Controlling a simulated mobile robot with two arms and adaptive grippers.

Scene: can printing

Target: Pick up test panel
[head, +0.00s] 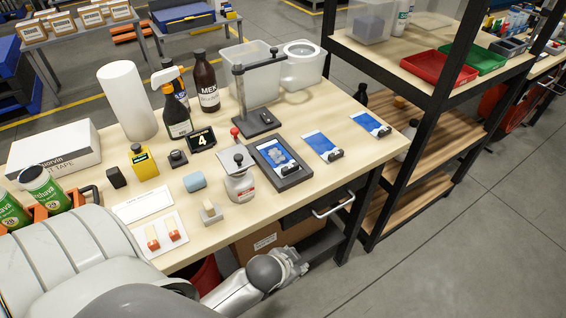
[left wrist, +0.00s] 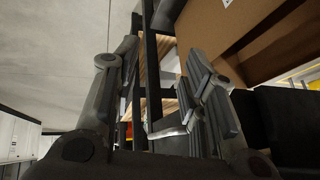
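Several blue-and-white panels with black clips lie on the bench. One panel (head: 273,151) lies in a dark frame (head: 291,181) and bears a pale grey patch. A second panel (head: 318,142) and a third panel (head: 367,121) lie flat to its right; I cannot tell which is the test panel. My left gripper (head: 292,266) is below and in front of the bench's front edge, apart from all panels. In the left wrist view its fingers (left wrist: 152,75) stand apart with nothing between them. My right gripper is not in view.
The bench (head: 335,180) has a drawer handle (head: 333,205) at its front. A shelf rack (head: 386,152) stands right of the bench. A cardboard box (head: 270,238) sits underneath.

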